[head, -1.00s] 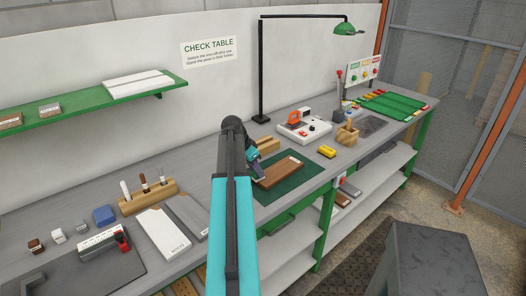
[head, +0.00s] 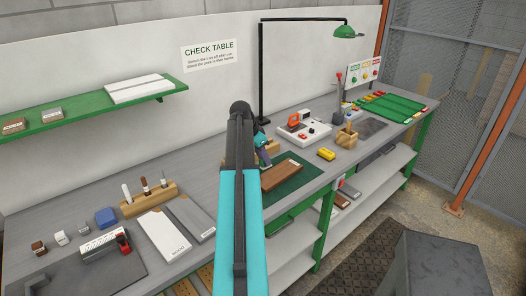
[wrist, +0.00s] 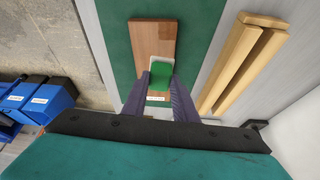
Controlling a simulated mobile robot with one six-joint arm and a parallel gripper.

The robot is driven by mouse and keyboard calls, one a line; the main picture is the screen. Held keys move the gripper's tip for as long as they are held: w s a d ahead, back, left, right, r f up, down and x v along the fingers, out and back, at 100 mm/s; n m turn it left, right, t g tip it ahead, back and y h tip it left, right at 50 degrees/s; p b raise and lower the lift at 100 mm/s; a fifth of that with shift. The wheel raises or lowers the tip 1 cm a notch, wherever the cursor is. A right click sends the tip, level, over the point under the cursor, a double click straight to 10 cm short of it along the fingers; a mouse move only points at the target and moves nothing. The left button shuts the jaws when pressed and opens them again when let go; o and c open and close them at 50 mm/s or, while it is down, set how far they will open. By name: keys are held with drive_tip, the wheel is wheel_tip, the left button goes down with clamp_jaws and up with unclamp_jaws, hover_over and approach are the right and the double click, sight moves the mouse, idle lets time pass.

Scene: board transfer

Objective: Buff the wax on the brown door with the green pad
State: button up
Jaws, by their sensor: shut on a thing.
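The brown door (head: 283,175) lies flat on a dark green mat (head: 305,180) on the bench. In the wrist view the door (wrist: 152,38) runs away from me, with a small white label near its close end. My gripper (wrist: 160,76) is shut on the green pad (wrist: 161,70), which is over the close part of the door. A pale patch shows around the pad; I cannot tell if it is wax or part of the pad. I cannot tell whether the pad touches the door. In the head view my arm hides the pad.
A wooden rack (wrist: 240,65) stands right of the mat in the wrist view. A yellow block (head: 326,153), a white box with an orange part (head: 303,128) and a wooden holder (head: 347,136) stand beyond the mat. Boards and a pen block (head: 148,198) lie to the left.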

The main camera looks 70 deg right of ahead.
drive_tip(key=shift+r+p, duration=0.35)
drive_tip(key=shift+r, duration=0.7)
